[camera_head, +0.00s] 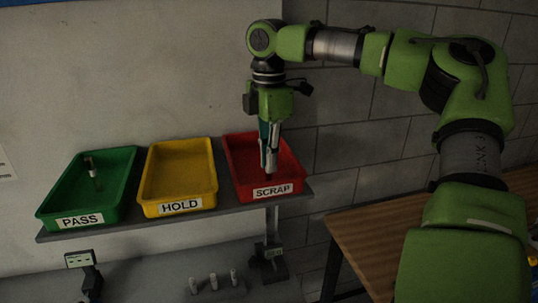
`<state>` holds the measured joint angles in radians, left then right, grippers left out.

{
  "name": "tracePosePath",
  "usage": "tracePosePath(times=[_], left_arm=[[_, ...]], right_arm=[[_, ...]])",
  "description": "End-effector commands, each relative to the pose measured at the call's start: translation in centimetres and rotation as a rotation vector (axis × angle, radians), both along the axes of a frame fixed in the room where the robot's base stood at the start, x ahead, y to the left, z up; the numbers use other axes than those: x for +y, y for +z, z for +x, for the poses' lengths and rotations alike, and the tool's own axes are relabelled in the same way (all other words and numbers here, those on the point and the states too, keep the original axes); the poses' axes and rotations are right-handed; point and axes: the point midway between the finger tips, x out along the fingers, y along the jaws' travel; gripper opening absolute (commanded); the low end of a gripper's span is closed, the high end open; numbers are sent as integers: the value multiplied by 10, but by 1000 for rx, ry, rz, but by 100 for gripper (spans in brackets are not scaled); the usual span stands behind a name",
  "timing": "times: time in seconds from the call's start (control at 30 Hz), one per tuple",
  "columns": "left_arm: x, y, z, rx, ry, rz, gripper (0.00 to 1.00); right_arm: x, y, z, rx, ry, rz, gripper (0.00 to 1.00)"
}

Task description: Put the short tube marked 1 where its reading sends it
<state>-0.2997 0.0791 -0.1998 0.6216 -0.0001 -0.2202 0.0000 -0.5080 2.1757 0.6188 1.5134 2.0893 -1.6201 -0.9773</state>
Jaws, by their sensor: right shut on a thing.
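My right gripper (268,165) points straight down over the red SCRAP tray (235,158), its fingertips low inside the tray outline near the front right. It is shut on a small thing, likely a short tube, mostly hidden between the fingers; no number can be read. The green PASS tray (127,165) holds a small brownish piece with a pale end (89,163). The yellow HOLD tray (180,174) looks empty. My left gripper is not in view.
The trays stand side by side on a grey shelf (138,229). Below it are several small pale upright pieces (213,281), a small display on a stand (79,259) and another device (270,254). A wooden table (365,245) is at the right, partly behind my arm.

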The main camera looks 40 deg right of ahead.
Motion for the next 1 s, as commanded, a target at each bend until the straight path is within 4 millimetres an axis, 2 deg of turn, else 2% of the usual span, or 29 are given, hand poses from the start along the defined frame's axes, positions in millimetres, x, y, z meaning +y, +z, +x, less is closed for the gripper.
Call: tracePosePath(times=[0.23, 0.3, 0.33, 0.63, 0.77, 0.87, 1.0], left_arm=[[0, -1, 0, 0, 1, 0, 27], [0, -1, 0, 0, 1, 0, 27], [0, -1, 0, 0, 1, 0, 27], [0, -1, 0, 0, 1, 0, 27], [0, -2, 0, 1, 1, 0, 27], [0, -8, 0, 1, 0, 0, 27], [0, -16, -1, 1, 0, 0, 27]], right_arm=[[0, -4, 0, 1, 0, -1, 0], [0, -4, 0, 0, 0, -1, 23], [0, -4, 0, 0, 0, -1, 27], [0, -3, 0, 0, 0, -1, 27], [0, 3, 1, -3, 0, -1, 27], [0, 16, 1, -5, -1, -4, 27], [0, 46, 1, -5, -2, -3, 27]])
